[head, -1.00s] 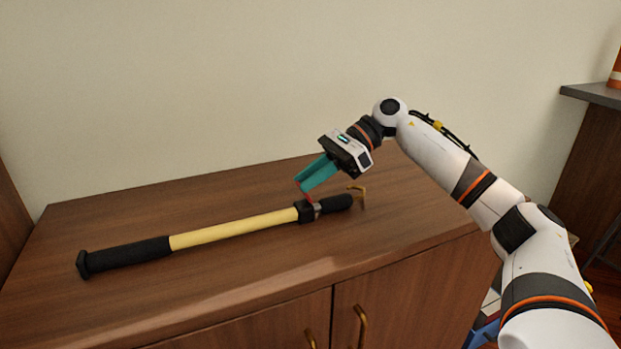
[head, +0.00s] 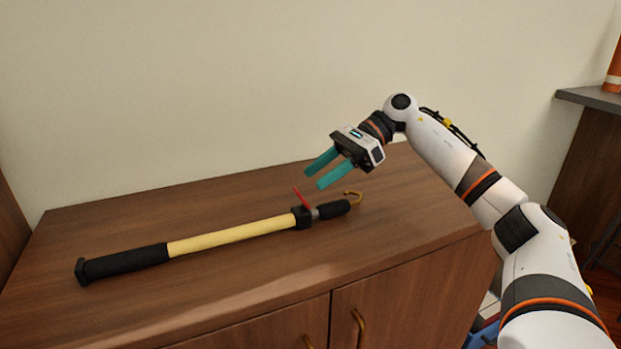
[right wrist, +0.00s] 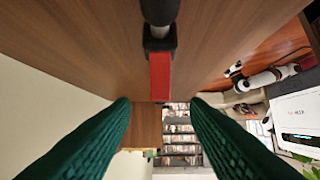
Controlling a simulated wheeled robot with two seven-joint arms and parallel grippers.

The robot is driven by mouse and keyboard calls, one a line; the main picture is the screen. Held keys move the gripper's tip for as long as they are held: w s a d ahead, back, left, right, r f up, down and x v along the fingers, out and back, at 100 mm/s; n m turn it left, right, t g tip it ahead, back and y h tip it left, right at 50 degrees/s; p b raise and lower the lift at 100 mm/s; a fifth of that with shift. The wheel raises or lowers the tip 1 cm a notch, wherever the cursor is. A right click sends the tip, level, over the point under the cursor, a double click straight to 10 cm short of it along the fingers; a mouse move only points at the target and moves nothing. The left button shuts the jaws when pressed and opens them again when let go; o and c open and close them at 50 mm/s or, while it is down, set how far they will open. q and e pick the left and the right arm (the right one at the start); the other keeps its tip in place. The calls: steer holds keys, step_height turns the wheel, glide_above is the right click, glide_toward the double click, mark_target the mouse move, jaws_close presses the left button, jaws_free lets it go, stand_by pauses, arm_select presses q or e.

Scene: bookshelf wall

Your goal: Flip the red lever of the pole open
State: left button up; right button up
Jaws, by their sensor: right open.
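The pole (head: 232,235) lies on top of the wooden cabinet, with a black grip at its left end, a yellow shaft and a brass hook at its right end. Its red lever (head: 303,197) stands up from the black clamp near the right end, tilted up and to the left. My right gripper (head: 313,179) is open and empty, above and slightly right of the lever and apart from it. In the right wrist view the red lever (right wrist: 160,77) shows ahead, between the two teal fingers and beyond their tips. My left gripper is not in view.
The cabinet top (head: 400,215) is clear around the pole. A plain wall (head: 250,80) rises behind it. Brass door handles (head: 358,328) are on the cabinet front. A dark counter with an orange object (head: 614,75) stands at the far right.

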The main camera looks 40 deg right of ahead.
steer(key=p+v, duration=0.1)
steer(key=v, duration=0.7)
steer(key=shift+d+p, duration=0.15)
steer(key=shift+p, duration=0.15)
steer(key=shift+r, duration=0.1)
